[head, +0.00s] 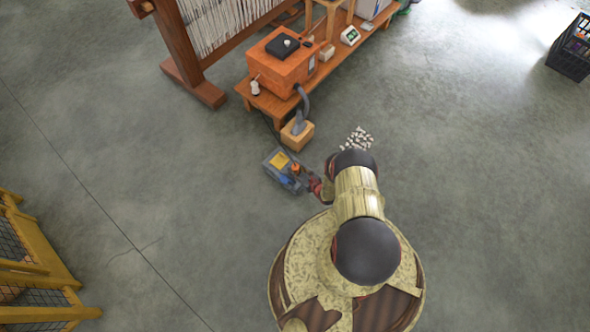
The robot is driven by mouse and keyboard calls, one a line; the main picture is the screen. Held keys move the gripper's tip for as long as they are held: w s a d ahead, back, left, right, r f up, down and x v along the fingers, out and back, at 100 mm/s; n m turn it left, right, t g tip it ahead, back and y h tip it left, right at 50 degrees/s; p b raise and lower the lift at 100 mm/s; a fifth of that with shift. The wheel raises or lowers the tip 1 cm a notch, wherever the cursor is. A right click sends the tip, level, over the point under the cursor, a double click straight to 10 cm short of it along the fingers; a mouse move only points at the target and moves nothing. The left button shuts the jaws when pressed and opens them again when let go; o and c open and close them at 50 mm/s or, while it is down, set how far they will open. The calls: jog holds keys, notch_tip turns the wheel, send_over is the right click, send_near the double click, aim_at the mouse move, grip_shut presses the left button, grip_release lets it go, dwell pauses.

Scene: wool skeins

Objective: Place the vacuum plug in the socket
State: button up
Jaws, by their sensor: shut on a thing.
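A grey box with a yellow label (279,161) lies on the floor, just beyond my gripper. It looks like the socket unit, but its openings are too small to make out. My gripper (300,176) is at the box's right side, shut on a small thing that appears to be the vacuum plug. A small orange piece (296,168) shows at the fingertips, with a blue part (287,180) beside it. My arm and the small scale hide the exact grip. I cannot tell whether the plug touches the socket or is in it.
An orange box (281,62) stands on a wooden bench (268,101); a grey hose (304,103) runs down to a wooden block (297,135). A yellow rack (40,245) stands left, a black crate (571,52) far right. Open floor lies between.

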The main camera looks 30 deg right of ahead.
jog(key=o, duration=1.1)
jog(key=shift+f, duration=0.15)
jog(key=shift+o, duration=0.3)
